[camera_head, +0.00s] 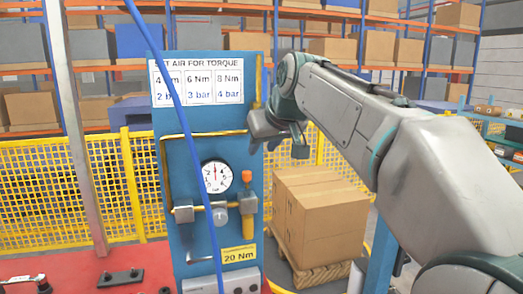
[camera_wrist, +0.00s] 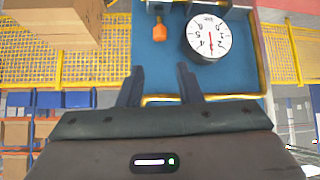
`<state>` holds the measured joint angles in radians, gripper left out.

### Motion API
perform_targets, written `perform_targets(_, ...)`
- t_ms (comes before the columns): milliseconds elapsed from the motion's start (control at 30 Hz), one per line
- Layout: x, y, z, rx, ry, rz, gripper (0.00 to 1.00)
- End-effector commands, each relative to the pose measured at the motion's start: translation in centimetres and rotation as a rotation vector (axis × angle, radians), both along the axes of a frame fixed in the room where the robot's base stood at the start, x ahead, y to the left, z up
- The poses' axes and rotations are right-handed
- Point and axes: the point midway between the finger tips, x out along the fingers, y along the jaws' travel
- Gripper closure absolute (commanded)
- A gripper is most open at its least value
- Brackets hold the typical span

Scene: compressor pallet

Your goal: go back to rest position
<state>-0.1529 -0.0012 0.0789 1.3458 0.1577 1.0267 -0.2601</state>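My gripper (camera_head: 282,140) hangs in front of the right edge of the blue air panel (camera_head: 196,130), above and to the right of the pressure gauge (camera_head: 217,176). In the wrist view my gripper (camera_wrist: 158,78) shows two dark fingers spread apart with nothing between them, only the blue panel (camera_wrist: 178,75) behind. The gauge (camera_wrist: 209,38) is near the top of the wrist view, which sees the panel upside down. Its needle points near the top of the dial in the head view. My arm reaches in from the right, bent at the elbow.
An orange-topped valve (camera_head: 247,177) and brass fittings stick out of the panel. A blue hose hangs in front of it. Cardboard boxes (camera_head: 318,215) stand on a pallet at the right, under my arm. A yellow fence (camera_head: 45,195) and storage racks lie behind. A red surface (camera_head: 85,268) is at lower left.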

Motion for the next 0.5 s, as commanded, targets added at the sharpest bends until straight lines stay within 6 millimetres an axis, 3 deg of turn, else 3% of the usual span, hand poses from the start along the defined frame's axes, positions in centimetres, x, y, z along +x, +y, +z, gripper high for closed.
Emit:
perform_targets(300, -0.3, -0.3, -0.5, -0.002, 0.010, -0.009, 0.68)
perform_targets(367, -0.8, -0.9, -1.3, -0.006, 0.026, -0.024, 0.68)
perform_targets(500, -3.2, -3.1, -5.2, -0.021, 0.098, -0.088, 0.68)
